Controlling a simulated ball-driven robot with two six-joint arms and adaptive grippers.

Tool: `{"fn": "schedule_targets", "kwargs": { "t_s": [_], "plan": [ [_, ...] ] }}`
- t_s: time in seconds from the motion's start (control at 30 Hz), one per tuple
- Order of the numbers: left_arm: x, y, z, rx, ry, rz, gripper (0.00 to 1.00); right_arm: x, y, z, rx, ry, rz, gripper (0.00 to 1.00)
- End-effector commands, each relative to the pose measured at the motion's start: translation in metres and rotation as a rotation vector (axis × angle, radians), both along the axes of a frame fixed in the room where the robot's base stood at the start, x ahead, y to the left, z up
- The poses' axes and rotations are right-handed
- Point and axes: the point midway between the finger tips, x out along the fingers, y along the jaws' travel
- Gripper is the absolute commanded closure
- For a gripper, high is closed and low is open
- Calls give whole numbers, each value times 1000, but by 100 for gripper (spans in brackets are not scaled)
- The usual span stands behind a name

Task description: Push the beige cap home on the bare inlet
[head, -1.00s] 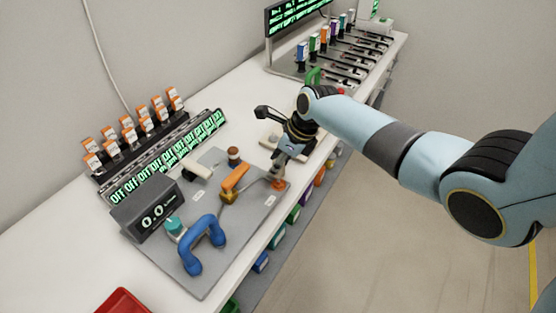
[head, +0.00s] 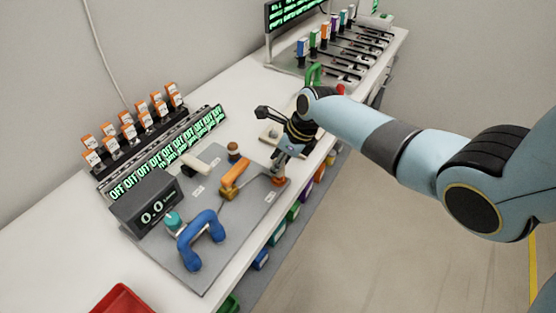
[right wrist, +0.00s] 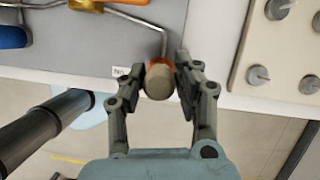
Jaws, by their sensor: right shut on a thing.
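The beige cap (right wrist: 159,84) is between the fingertips of my right gripper (right wrist: 168,84), which is shut on it. The orange inlet (right wrist: 158,64) shows just behind the cap at the end of a bent metal tube. The cap lines up with the inlet and appears to meet it; I cannot tell how far it is seated. In the head view my right gripper (head: 279,162) is over the same orange inlet (head: 278,181) at the grey panel's right edge. The fingers partly hide the cap there. My left gripper is not in view.
The grey panel (head: 225,228) carries a blue handle (head: 202,238), an orange valve handle (head: 236,179), a brown-topped fitting (head: 233,149) and a display box (head: 147,208). A pale plate with several studs (right wrist: 290,52) is close beside my right gripper. A red tray (head: 122,299) is at front left.

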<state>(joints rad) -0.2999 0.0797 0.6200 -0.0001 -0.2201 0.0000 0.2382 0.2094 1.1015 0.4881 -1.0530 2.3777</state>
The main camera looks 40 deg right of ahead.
Motion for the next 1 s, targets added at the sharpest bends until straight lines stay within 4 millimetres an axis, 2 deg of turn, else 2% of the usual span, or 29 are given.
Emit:
{"fn": "schedule_targets", "kwargs": {
  "t_s": [0.8,0.83,1.0],
  "plan": [
    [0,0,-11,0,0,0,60,0,0,-22,1,2,-1,96],
    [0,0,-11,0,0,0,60,0,0,-22,1,2,-1,68],
    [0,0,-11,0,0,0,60,0,0,-20,0,0,0,45]
  ]
}}
